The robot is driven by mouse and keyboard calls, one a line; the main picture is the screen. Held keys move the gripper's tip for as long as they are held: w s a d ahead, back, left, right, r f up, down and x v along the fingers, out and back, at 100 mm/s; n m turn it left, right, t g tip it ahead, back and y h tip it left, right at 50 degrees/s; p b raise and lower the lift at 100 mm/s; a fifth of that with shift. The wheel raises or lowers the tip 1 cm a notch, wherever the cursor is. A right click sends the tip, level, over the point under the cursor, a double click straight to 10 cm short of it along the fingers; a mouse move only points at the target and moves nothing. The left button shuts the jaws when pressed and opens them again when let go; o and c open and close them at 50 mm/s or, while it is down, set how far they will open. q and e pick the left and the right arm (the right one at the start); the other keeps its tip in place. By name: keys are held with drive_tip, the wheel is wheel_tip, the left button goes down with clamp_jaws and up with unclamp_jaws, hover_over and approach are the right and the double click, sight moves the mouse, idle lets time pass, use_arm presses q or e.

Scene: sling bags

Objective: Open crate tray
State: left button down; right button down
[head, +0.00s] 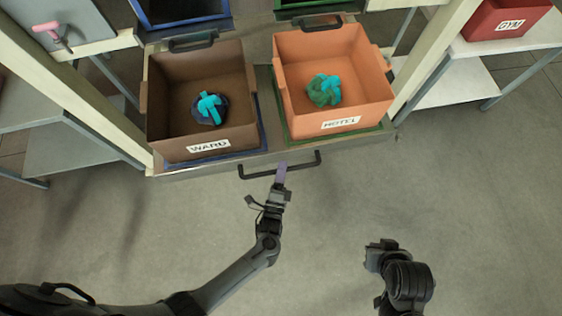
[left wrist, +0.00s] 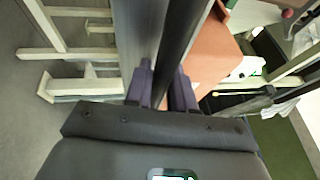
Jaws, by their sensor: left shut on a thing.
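The crate tray (head: 230,161) is a grey sliding tray in a frame. It carries a brown crate labelled WARD (head: 165,118) on the left and an orange crate labelled HOTEL (head: 368,85) on the right. A black bar handle (head: 252,174) runs along its front edge. My left gripper (head: 281,171) is at the middle of this handle, with its purple fingers shut on it. In the left wrist view the purple fingers (left wrist: 162,88) close around a dark bar. My right gripper (head: 376,256) hangs apart over the floor at lower right; its jaw opening is unclear.
Each front crate holds a bundle with a cyan part: a dark one (head: 209,108) in WARD, a green one (head: 323,90) in HOTEL. A red GYM bin (head: 505,19) sits on the right shelf. Tables stand at left. The floor (head: 330,205) before the tray is clear.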

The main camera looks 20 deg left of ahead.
use_arm(q)
drive_tip(key=c, duration=1.1)
unclamp_jaws()
drive_tip(key=shift+w, duration=0.1)
drive_tip(key=shift+o, duration=0.2)
drive_tip(key=shift+s, duration=0.2)
drive_tip(key=p+v, duration=0.1)
drive_tip(key=v, duration=0.9)
drive_tip(key=shift+s+p, duration=0.25)
drive_tip(key=shift+p, duration=0.15)
